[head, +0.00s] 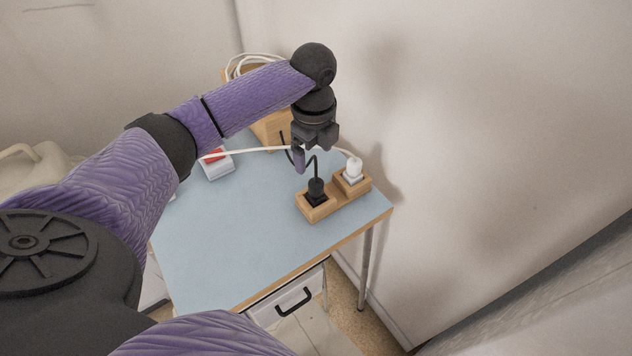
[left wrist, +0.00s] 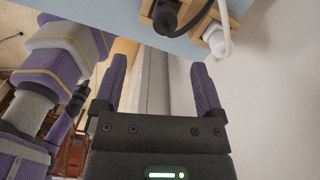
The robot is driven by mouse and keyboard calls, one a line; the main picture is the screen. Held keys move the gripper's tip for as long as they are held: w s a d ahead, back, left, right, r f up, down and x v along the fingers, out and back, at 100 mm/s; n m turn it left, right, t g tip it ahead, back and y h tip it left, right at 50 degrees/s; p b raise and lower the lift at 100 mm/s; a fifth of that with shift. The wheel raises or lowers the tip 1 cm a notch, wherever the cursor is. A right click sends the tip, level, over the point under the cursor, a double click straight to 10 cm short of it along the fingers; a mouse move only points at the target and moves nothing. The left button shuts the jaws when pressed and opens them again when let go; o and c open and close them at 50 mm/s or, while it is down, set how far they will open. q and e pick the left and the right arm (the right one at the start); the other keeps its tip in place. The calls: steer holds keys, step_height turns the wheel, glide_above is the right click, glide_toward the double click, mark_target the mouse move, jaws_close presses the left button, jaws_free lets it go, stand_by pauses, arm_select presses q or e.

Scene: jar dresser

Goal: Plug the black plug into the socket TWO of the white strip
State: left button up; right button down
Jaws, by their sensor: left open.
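The black plug (head: 316,188) stands upright in a wooden holder (head: 311,212) on the blue table, with its black cable rising from it. It also shows at the top of the left wrist view (left wrist: 168,18). My left gripper (head: 303,164) is open and empty, just above and behind the black plug, apart from it. Its two purple fingers are spread in the left wrist view (left wrist: 159,75). The white strip (head: 217,168), with a red part on it, lies at the table's left side. My arm partly covers it, and its socket numbers cannot be read. My right gripper is not in view.
A white plug (head: 352,168) stands in a second wooden holder (head: 357,184) right of the black one. A white cable (head: 250,151) crosses behind my gripper. A wooden box (head: 270,132) stands at the back. A wall bounds the right. The table's front (head: 235,255) is clear.

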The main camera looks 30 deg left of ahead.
mark_target(316, 182)
arm_select(q)
steer(key=f+b, duration=0.1)
steer(key=f, duration=0.2)
steer(key=f+b, duration=0.1)
steer(key=f, duration=0.2)
steer(key=f+b, duration=0.2)
steer(key=f, duration=0.1)
steer(key=shift+w+f, duration=0.2)
steer(key=shift+w, duration=0.1)
steer(key=shift+f, duration=0.3)
steer(key=shift+r, duration=0.15)
steer(key=shift+c, duration=1.3)
jaws_close()
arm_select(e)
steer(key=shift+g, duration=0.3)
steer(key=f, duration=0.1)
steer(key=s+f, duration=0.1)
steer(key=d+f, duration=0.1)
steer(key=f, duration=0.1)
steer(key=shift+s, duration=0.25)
